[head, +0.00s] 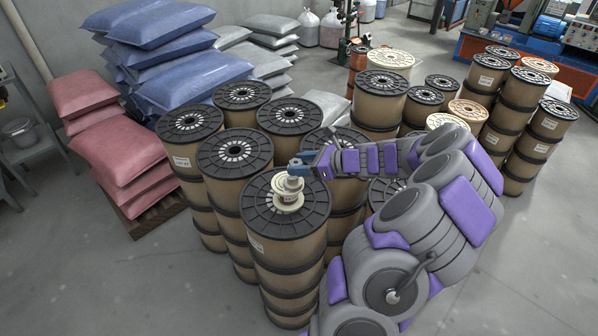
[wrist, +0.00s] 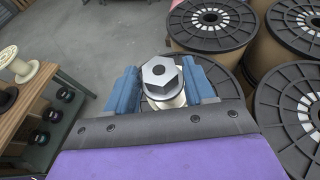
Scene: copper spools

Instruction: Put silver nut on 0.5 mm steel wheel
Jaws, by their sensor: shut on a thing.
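The silver nut (wrist: 160,74), a hexagonal piece with a round collar, sits between the two blue fingers of my gripper (wrist: 165,90) in the wrist view. My gripper is shut on it. A small cream wheel (wrist: 178,101) shows just below the nut, partly hidden by it. In the head view my gripper (head: 299,168) is directly over this cream wheel (head: 287,203), which lies on top of a large black-topped spool stack. Its label is too small to read. I cannot tell whether the nut touches the wheel.
Large black-topped spools (head: 235,151) stand closely stacked around the wheel. In the wrist view, a wooden-topped shelf (wrist: 42,85) at left holds another cream spool (wrist: 22,66) and dark spools. Blue sacks (head: 160,55) and pink sacks (head: 118,150) are piled behind at left. The grey floor at front left is clear.

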